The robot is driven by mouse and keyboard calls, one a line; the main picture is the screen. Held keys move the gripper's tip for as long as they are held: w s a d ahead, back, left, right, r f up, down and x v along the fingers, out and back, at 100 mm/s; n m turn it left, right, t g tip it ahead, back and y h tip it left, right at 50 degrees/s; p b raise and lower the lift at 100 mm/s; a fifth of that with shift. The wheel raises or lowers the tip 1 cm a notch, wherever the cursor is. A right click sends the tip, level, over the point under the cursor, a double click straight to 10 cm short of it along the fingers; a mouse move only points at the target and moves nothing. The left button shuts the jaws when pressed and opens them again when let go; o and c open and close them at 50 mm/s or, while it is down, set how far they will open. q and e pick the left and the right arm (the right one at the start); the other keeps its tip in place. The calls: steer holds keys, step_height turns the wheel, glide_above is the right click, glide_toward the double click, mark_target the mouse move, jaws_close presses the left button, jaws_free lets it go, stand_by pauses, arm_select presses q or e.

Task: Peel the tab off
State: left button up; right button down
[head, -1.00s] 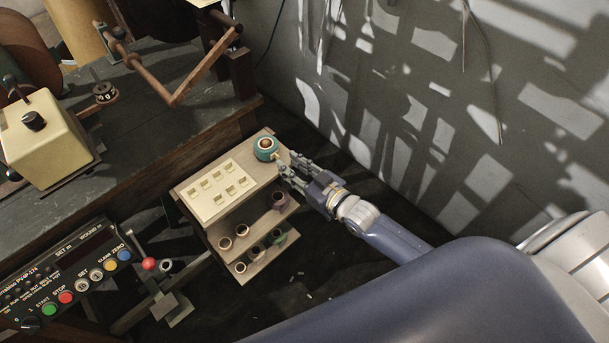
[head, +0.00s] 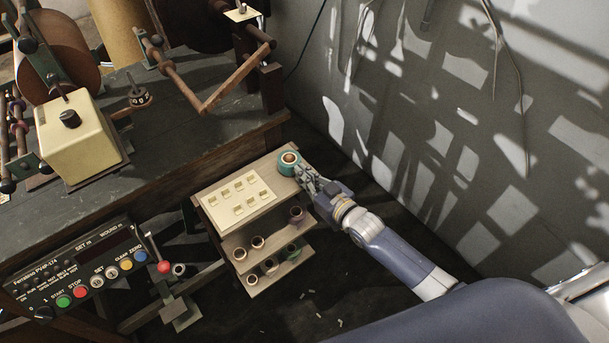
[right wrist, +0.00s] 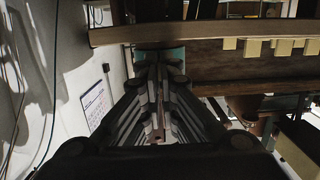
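A teal tape roll (head: 289,160) with a brown core sits at the top right corner of the small wooden rack. My right gripper (head: 304,172) is at the roll's right side, with its fingers drawn together against the edge where a small tan tab stuck out earlier. The tab is now hidden at the fingertips. In the right wrist view the fingers (right wrist: 159,62) meet close together in front of a teal strip of the roll (right wrist: 170,55). My left gripper is not in view.
The rack (head: 232,237) has a cream slotted plate (head: 240,199) on top and several small rolls on lower steps. A control panel (head: 80,267) stands at lower left. The workbench (head: 190,130) with winding gear lies at upper left, a grey wall (head: 430,120) at right.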

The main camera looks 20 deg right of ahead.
steer(key=shift+s+d, duration=0.1)
steer(key=shift+s, duration=0.15)
stand_by(0.4)
steer(key=shift+f+p+v, duration=0.15)
steer(key=shift+p+v, duration=0.3)
steer(key=shift+v, duration=0.35)
steer(key=shift+f+p+v, duration=0.15)
steer(key=shift+p+v, duration=0.25)
steer(key=shift+v, duration=0.45)
steer(key=shift+f+p+v, duration=0.2)
steer(key=shift+p+v, duration=0.25)
steer(key=shift+v, duration=0.35)
steer(key=shift+s, duration=0.1)
